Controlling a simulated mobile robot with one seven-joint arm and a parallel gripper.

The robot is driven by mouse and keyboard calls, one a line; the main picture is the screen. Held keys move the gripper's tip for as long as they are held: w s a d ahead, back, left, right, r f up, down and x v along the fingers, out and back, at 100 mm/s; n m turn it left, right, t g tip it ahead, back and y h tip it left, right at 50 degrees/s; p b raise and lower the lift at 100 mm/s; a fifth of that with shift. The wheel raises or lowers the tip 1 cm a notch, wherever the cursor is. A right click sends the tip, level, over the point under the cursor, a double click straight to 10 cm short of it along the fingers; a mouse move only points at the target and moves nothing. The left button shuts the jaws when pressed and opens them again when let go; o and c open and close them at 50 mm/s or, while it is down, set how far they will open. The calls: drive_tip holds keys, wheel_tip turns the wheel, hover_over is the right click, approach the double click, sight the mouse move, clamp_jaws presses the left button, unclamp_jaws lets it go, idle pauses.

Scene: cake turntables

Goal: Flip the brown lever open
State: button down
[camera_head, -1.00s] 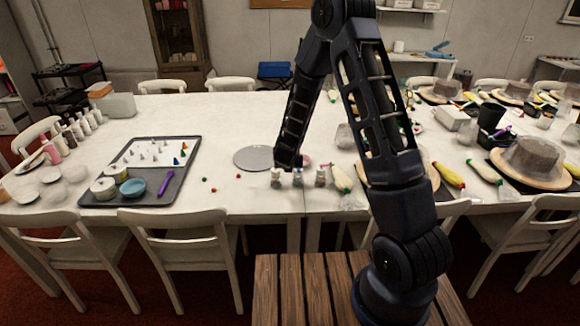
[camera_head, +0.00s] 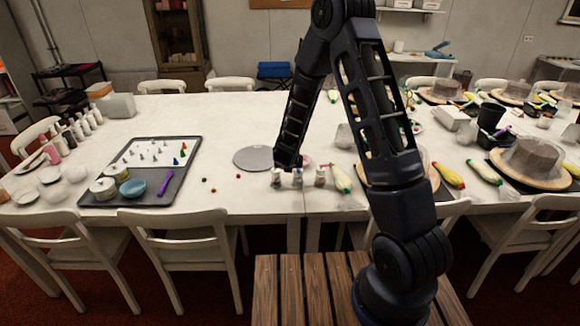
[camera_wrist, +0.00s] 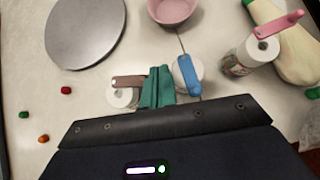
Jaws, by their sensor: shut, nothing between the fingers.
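The brown lever (camera_wrist: 128,81) shows in the wrist view as a short flat bar at the far side of a small white-topped jar (camera_wrist: 122,98). Its right end meets or nearly meets my gripper's teal fingers; contact is unclear. My gripper (camera_wrist: 158,86) is shut and empty, between this jar and a jar with a blue lever (camera_wrist: 188,76). A third jar (camera_wrist: 238,60) has a pink lever (camera_wrist: 280,25), which sticks out to the upper right. In the head view the three jars stand in a row, the leftmost one (camera_head: 276,178) just below my arm's end; the fingers are hard to see there.
A grey turntable disc (camera_wrist: 86,28) lies beyond the jars on the left, and a pink bowl (camera_wrist: 172,10) stands straight beyond. A piping bag (camera_wrist: 285,50) lies on the right.

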drive_tip(key=shift+a, duration=0.1)
drive_tip(key=shift+w+a, duration=0.35)
drive_tip(key=shift+a, duration=0.3)
drive_tip(key=shift+s, duration=0.1)
drive_tip(key=s+f+v, duration=0.1)
drive_tip(key=v, duration=1.1)
drive_tip(key=shift+s+a+f, duration=0.15)
drive_tip(key=shift+s+a, duration=0.3)
drive_tip(key=shift+s, duration=0.15)
